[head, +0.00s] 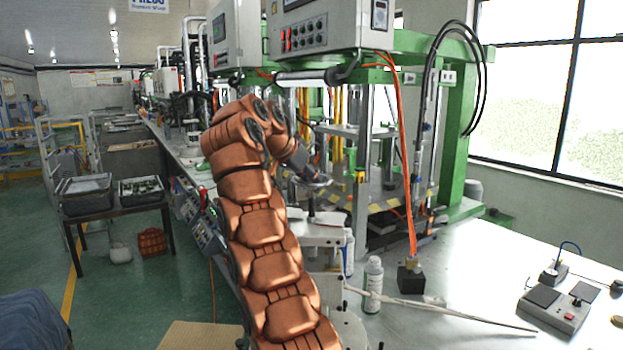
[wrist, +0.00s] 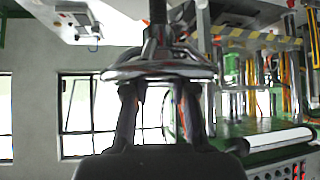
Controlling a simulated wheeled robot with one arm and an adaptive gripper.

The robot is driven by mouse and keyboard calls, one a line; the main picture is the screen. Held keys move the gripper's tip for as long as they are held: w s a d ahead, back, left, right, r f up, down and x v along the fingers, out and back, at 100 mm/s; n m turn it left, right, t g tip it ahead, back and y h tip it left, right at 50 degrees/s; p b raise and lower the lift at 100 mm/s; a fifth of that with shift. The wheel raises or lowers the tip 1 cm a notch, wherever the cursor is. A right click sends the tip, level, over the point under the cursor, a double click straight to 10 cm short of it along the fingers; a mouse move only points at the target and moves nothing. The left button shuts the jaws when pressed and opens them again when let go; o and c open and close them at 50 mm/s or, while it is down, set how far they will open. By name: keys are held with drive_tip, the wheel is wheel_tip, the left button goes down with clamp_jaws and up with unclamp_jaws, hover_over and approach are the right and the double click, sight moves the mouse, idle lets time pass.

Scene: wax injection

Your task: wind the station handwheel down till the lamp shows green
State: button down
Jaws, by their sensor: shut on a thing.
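The handwheel (wrist: 158,66) is a shiny metal wheel with a dark central shaft, in the upper middle of the wrist view. My gripper (wrist: 162,88) has its two dark fingers at the near rim, shut on the wheel. In the head view my gripper (head: 316,179) is at the end of my bent orange arm, in front of the press frame. There the wheel is small and mostly hidden by the gripper. I cannot pick out a station lamp showing green in either view.
A control box (head: 299,38) with red displays hangs above. A white bottle (head: 373,285) and a black block (head: 410,279) with an orange hose stand on the bench (head: 470,262). A grey button box (head: 556,309) lies at right. Green press posts (head: 461,130) stand behind.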

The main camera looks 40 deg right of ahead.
drive_tip(key=c, duration=1.2)
unclamp_jaws()
drive_tip(key=shift+f, duration=0.1)
drive_tip(key=shift+f+n+t+b, duration=0.1)
drive_tip(key=shift+n+t+b, duration=0.2)
drive_tip(key=shift+b, duration=0.4)
drive_tip(key=n+t+y+b, duration=0.1)
drive_tip(key=n+t+b, duration=0.1)
drive_tip(key=n+b, duration=0.1)
drive_tip(key=shift+f+n+t+b, duration=0.1)
drive_tip(key=shift+n+t+b, duration=0.2)
drive_tip(key=shift+b, duration=0.45)
drive_tip(key=shift+r+n+t+y+b, duration=0.25)
drive_tip(key=shift+n+t+y, duration=0.1)
drive_tip(key=shift+n, duration=0.25)
drive_tip(key=shift+r+n+t+y+b, duration=0.1)
drive_tip(key=shift+n+t+y+b, duration=0.2)
drive_tip(key=shift+n, duration=0.3)
drive_tip(key=shift+f, duration=0.1)
drive_tip(key=shift+n+t+y, duration=0.25)
drive_tip(key=shift+n+t, duration=0.1)
drive_tip(key=shift+n, duration=0.25)
